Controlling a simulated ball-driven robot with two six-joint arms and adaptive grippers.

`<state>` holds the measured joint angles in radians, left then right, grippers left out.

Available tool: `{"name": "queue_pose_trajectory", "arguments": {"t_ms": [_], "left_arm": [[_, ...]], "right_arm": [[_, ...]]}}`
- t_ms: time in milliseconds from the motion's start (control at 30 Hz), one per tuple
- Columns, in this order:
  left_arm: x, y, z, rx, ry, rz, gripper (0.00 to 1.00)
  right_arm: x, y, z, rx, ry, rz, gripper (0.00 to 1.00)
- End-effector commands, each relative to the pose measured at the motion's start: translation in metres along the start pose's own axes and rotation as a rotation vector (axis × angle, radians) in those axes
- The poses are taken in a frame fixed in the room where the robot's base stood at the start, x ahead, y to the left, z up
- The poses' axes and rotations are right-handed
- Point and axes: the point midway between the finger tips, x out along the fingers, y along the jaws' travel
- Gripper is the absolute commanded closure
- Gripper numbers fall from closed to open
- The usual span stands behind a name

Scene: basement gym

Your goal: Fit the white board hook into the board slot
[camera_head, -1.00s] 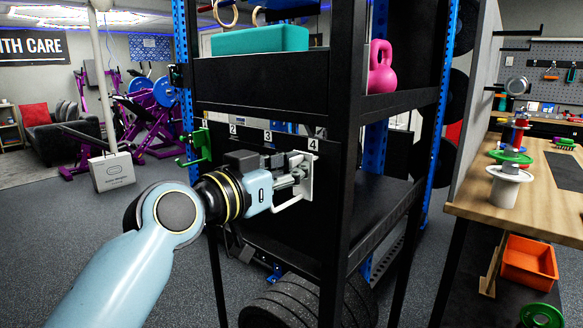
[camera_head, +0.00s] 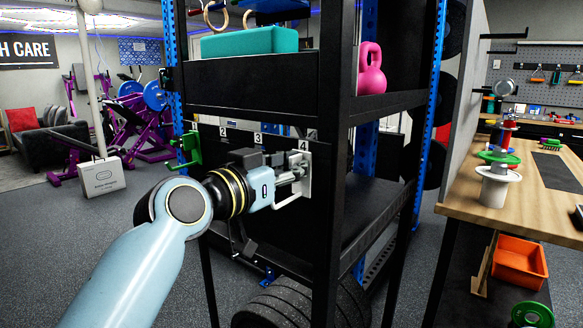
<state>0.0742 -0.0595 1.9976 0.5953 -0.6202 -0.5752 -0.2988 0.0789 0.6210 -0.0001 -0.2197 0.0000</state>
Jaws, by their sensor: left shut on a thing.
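The white board hook (camera_head: 306,184) is a flat white plate with a bent arm at its lower left. It is at the right end of the black board (camera_head: 240,180), just below the number 4 label (camera_head: 303,146). My left gripper (camera_head: 297,174) is shut on the hook, coming from the left. The plate looks close to the board's face. I cannot tell whether it touches or sits in a slot, since the slot is hidden behind the plate and gripper. My right gripper is not in view.
A green hook (camera_head: 187,150) is at the board's left edge. A black rack post (camera_head: 332,190) stands just right of the white hook. A teal block (camera_head: 250,41) and a pink kettlebell (camera_head: 370,72) are on the shelf above. Weight plates (camera_head: 285,305) lie below.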

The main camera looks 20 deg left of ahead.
Motion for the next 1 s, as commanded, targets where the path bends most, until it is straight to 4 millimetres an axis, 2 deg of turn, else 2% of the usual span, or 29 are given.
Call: {"name": "queue_pose_trajectory", "arguments": {"t_ms": [33,100,267,533,633,767,1000], "left_arm": [[0.001,0.000,0.000,0.000,0.001,0.000,1.00],[0.001,0.000,0.000,0.000,0.001,0.000,0.86],[0.001,0.000,0.000,0.000,0.001,0.000,0.65],[0.000,0.000,0.000,0.000,-0.001,0.000,0.65],[-0.007,0.000,0.001,0.001,-0.002,-0.001,0.65],[-0.030,0.000,0.001,0.003,-0.002,0.000,0.65],[-0.084,0.000,0.002,0.003,-0.004,0.001,0.65]], "right_arm": [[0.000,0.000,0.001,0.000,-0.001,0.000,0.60],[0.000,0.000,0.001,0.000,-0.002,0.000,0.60],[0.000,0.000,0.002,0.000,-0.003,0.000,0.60],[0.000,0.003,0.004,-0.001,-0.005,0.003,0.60],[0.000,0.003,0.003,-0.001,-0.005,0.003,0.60],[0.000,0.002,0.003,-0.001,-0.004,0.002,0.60],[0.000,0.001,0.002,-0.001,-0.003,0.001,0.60]]}}
